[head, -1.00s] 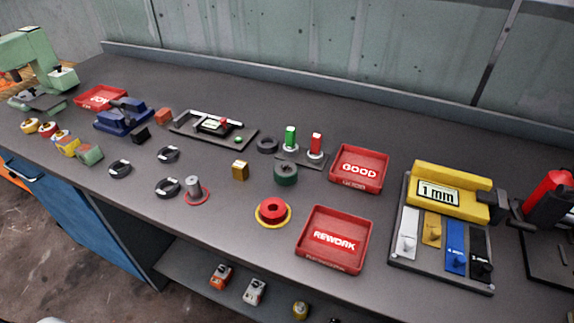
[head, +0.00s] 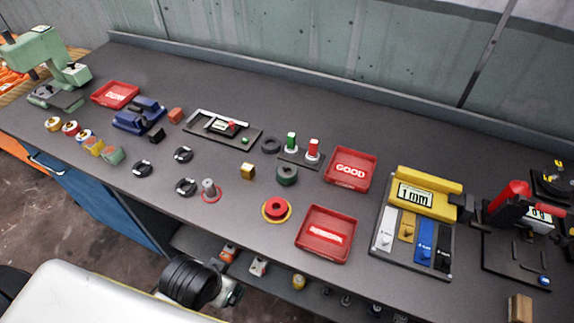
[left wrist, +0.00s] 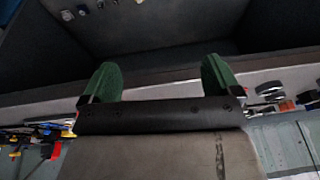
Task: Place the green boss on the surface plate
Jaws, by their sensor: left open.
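A dark green round piece (head: 287,175), which looks like the green boss, stands on the bench in the middle of the head view. A green block (head: 112,156) also sits at the left of the bench. Which item is the surface plate I cannot tell; a flat dark plate with a small gauge (head: 250,132) lies left of centre. My left gripper (left wrist: 160,80) shows in the left wrist view with two green fingertips apart and nothing between them. In the head view only part of my arm shows at the bottom, away from the green piece. My right gripper is out of view.
Red GOOD (head: 350,169) and REWORK (head: 325,234) trays stand right of the green piece. A lower shelf holds small items.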

